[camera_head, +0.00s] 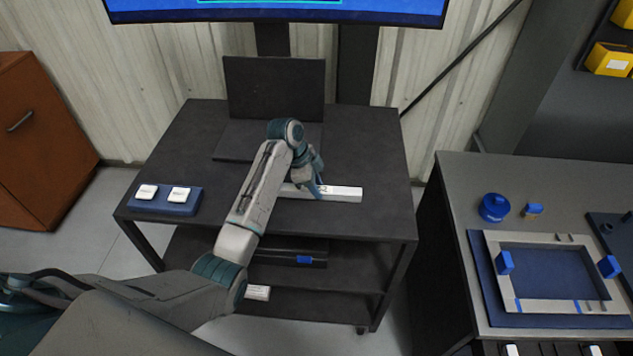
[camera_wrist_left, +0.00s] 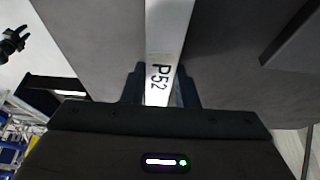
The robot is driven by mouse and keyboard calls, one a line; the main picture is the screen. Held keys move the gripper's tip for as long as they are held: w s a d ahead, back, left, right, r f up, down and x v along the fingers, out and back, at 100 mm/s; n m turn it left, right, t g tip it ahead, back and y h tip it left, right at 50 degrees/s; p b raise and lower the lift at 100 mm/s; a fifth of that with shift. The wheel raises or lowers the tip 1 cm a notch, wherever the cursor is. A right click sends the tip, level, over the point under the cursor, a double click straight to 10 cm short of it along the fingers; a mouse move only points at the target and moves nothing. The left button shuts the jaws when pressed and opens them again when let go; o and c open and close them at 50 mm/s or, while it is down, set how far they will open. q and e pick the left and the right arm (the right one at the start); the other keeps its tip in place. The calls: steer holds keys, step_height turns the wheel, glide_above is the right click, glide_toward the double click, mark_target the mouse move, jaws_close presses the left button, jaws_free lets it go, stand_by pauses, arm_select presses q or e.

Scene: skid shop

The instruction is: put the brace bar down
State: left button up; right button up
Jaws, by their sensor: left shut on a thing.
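The brace bar (camera_head: 342,193) is a long pale bar at the middle of the dark cart's top (camera_head: 375,150). My left gripper (camera_head: 318,187) is shut on it near its middle. In the left wrist view the bar (camera_wrist_left: 170,30) runs away between the fingers (camera_wrist_left: 160,90) and bears the marking "P52". The bar looks level and at or just above the cart top; I cannot tell whether it touches. Part of the bar is hidden behind my left arm. My right gripper is not in view in the head view.
A dark upright panel on a base (camera_head: 275,88) stands at the back of the cart. A blue block with two white buttons (camera_head: 167,199) sits at the cart's left. A grey bench (camera_head: 460,200) to the right holds a frame fixture (camera_head: 492,270) and a blue round part (camera_head: 494,207).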

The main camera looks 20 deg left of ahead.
arm_select(q)
steer(key=shift+f, duration=0.15)
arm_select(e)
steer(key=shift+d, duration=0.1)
arm_select(q)
steer(key=o, duration=1.1)
steer(key=shift+c, duration=0.2)
steer(key=shift+a+r, duration=0.1)
steer(key=shift+r, duration=0.1)
steer(key=b+v, duration=0.3)
steer(key=v, duration=0.3)
steer(key=shift+a+r, duration=0.1)
steer(key=shift+a, duration=0.05)
steer(key=p+v, duration=0.2)
steer(key=v, duration=0.3)
steer(key=shift+s+r, duration=0.1)
steer(key=shift+r, duration=0.2)
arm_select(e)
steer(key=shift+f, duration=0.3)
